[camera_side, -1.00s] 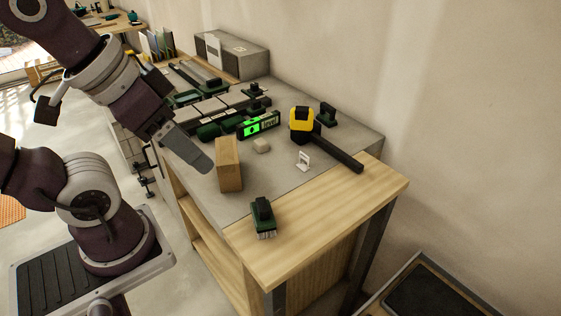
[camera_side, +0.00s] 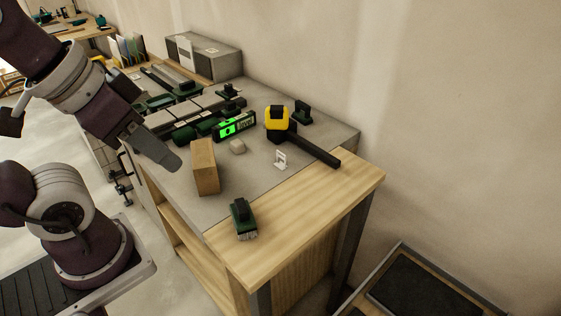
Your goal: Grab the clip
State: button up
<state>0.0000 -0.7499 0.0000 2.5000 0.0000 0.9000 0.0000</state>
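A small white clip (camera_side: 281,160) stands on the grey worktop, right of centre in the side view, beside the handle of a yellow-and-black tool. My gripper (camera_side: 165,158) is at the left, over the worktop's left edge. Its flat grey finger points down and to the right, well apart from the clip. Only one finger shows clearly, so I cannot tell whether it is open or shut. Nothing is seen held at its tip.
A wooden block (camera_side: 205,168) stands between my gripper and the clip, with a pale lump (camera_side: 237,146) beside it. The yellow-and-black tool (camera_side: 279,122), a green-lit level (camera_side: 234,127) and a green brush (camera_side: 243,219) surround the area. The wooden front strip is mostly clear.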

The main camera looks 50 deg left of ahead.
jog(key=m+g+y, duration=0.8)
jog(key=m, duration=0.3)
send_over(281, 156)
jog(key=s+d, duration=0.3)
jog(key=s, duration=0.2)
notch_tip(281, 156, down, 16)
jog(key=w+d+f+m+t+y, duration=0.1)
jog(key=m, duration=0.1)
jog(key=w+d+f+m+y, duration=0.1)
jog(key=w+f+m+y, duration=0.1)
jog(key=w+d+f+m+t+y, duration=0.1)
jog(key=w+f+m+y, duration=0.1)
jog(key=m, duration=0.1)
jog(key=shift+f+t, duration=0.1)
jog(key=shift+t, duration=0.2)
jog(key=shift+y, duration=0.3)
jog(key=x, duration=0.7)
jog(key=shift+w+d+f, duration=0.1)
jog(key=shift+d+f, duration=0.05)
jog(key=shift+f, duration=0.2)
grip_shut()
